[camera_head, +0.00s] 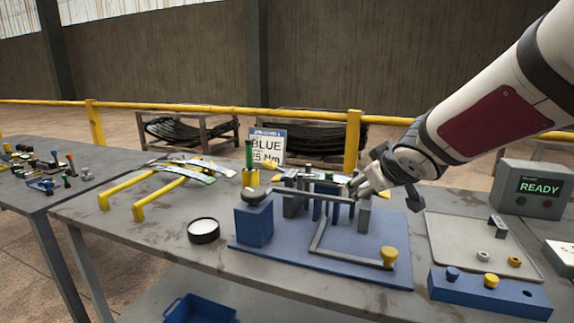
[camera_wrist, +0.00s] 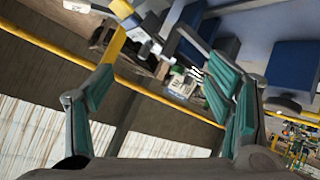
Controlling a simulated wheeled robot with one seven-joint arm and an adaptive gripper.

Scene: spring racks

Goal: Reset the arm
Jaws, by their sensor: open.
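My arm reaches in from the upper right in the head view, and my gripper (camera_head: 368,187) is low at the right side of the blue fixture (camera_head: 375,245). In the wrist view my gripper (camera_wrist: 165,105) is open, with teal pads apart and no object held between them. Grey posts and a grey bar (camera_head: 318,196) stand on the fixture close to the fingers. I cannot tell whether the fingers touch them. A bent grey lever with a yellow knob (camera_head: 389,256) lies across the fixture's front. A blue block (camera_head: 254,222) stands at its left.
Yellow rails (camera_head: 150,195) hold flat strips on the left. A round black-rimmed dish (camera_head: 203,230) sits at the front. A grey tray (camera_head: 470,240), a blue holder (camera_head: 490,293) and a READY box (camera_head: 537,188) are at the right.

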